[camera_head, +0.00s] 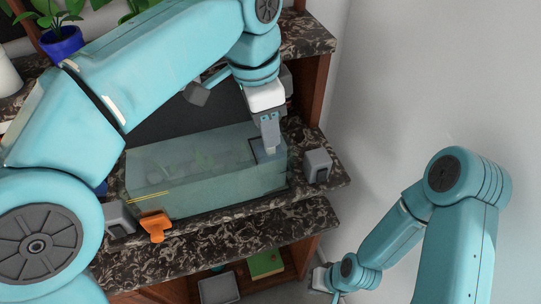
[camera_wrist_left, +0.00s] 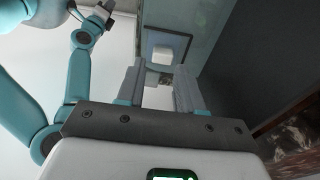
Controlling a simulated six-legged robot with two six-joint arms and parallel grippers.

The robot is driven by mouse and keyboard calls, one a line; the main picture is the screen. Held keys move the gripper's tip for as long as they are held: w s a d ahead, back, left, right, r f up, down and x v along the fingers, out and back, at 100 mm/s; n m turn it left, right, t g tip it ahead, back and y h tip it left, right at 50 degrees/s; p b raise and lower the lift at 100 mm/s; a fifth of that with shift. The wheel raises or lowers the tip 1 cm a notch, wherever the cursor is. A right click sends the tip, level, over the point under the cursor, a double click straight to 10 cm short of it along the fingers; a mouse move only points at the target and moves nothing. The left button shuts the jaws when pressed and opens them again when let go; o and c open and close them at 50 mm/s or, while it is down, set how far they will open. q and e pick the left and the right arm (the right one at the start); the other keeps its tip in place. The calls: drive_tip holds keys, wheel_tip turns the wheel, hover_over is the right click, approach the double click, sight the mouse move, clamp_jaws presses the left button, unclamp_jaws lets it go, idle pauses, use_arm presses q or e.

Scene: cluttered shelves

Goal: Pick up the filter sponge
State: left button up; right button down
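A glass tank (camera_head: 205,180) with greenish water stands on the dark marble shelf. A small framed compartment (camera_head: 266,150) sits at its right back corner. In the left wrist view, a white block (camera_wrist_left: 163,55), which looks like the filter sponge, lies in a dark-rimmed frame beyond my fingers. My left gripper (camera_head: 269,147) points down at the compartment. It also shows in the left wrist view (camera_wrist_left: 160,88), its two grey fingers apart with nothing held. In the head view the sponge is hidden. My right gripper (camera_head: 320,279) is low at the right, its fingers unclear.
Grey blocks stand right (camera_head: 318,164) and left (camera_head: 119,218) of the tank. An orange object (camera_head: 156,226) is at its front left edge. A potted plant (camera_head: 62,42) is on the upper shelf. A grey bin (camera_head: 218,288) and green item (camera_head: 265,264) lie below. A wall bounds the right.

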use_arm(q)
drive_tip(key=f, duration=0.4)
drive_tip(key=shift+w+d, duration=0.15)
drive_tip(key=shift+w, duration=0.15)
drive_tip(key=shift+s+r, duration=0.1)
drive_tip(key=shift+s, duration=0.05)
drive_tip(key=shift+c, duration=0.3)
drive_tip(key=c, duration=0.5)
clamp_jaws()
wheel_tip(320, 180, up, 10)
drive_tip(key=p, duration=0.2)
unclamp_jaws()
clamp_jaws()
